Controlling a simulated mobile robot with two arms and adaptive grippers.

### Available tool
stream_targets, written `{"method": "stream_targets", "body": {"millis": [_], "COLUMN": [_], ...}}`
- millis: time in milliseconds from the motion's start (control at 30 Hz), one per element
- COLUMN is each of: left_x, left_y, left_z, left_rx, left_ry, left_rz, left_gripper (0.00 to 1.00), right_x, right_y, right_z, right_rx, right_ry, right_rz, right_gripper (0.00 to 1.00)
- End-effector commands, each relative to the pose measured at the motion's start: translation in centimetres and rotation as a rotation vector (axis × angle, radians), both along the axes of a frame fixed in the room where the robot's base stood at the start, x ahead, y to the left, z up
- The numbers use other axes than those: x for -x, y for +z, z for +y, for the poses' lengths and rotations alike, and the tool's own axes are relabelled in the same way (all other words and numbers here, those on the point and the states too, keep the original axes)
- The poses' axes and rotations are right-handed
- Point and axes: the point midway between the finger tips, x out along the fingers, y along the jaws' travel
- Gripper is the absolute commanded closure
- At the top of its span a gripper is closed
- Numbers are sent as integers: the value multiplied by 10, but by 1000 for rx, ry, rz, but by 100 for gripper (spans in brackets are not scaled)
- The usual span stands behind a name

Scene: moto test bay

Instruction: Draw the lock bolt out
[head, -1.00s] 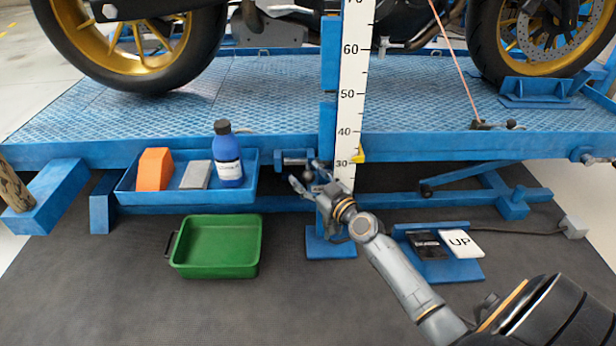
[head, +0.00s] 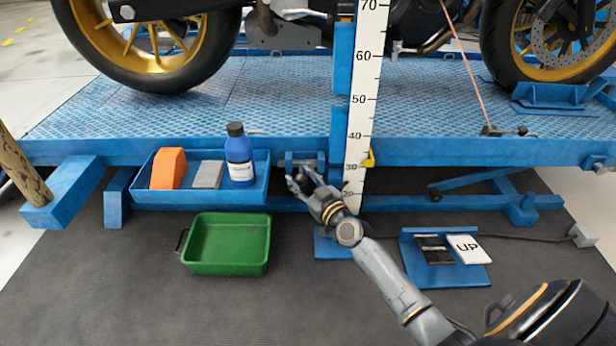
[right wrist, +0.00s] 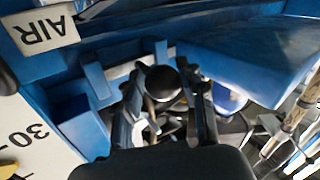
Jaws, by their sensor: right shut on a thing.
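The lock bolt shows as a round black knob (right wrist: 163,82) in the right wrist view, between the two fingers of my right gripper (right wrist: 166,112). The gripper is shut on the bolt's knob end. In the head view my right gripper (head: 303,180) is just below and in front of the blue bolt bracket (head: 305,158) under the front edge of the lift platform. There the fingers hide most of the bolt. How far the bolt sits in its bracket cannot be told. My left gripper is not in view.
The white height scale (head: 362,110) stands just right of the bracket. A blue tray (head: 200,196) with an orange block, a grey block and a blue bottle (head: 239,160) is close on the left. A green bin (head: 228,245) and an UP pedal (head: 466,248) are on the floor.

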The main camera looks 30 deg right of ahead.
Motion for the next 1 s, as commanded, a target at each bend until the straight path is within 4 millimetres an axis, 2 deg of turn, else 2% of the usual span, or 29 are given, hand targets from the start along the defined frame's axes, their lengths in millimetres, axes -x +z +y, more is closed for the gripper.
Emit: {"method": "stream_targets", "body": {"millis": [33, 100, 133, 200, 867, 1000], "left_x": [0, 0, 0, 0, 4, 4], "left_y": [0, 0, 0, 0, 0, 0], "left_z": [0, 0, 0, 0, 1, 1], "left_rx": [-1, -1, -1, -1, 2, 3], "left_ry": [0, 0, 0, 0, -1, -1], "left_rz": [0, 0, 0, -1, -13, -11], "left_gripper": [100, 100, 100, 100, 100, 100], "right_x": [-1, -1, -1, -1, 0, 9], "right_y": [-1, -1, -1, 0, 1, 0], "right_z": [8, 9, 9, 9, 5, 5], "right_rx": [-5, -5, -5, -5, -2, -3], "right_ry": [17, 18, 18, 18, 10, 10], "right_rz": [5, 4, 4, 3, -1, 0], "right_gripper": [100, 100, 54, 43, 43, 43]}}
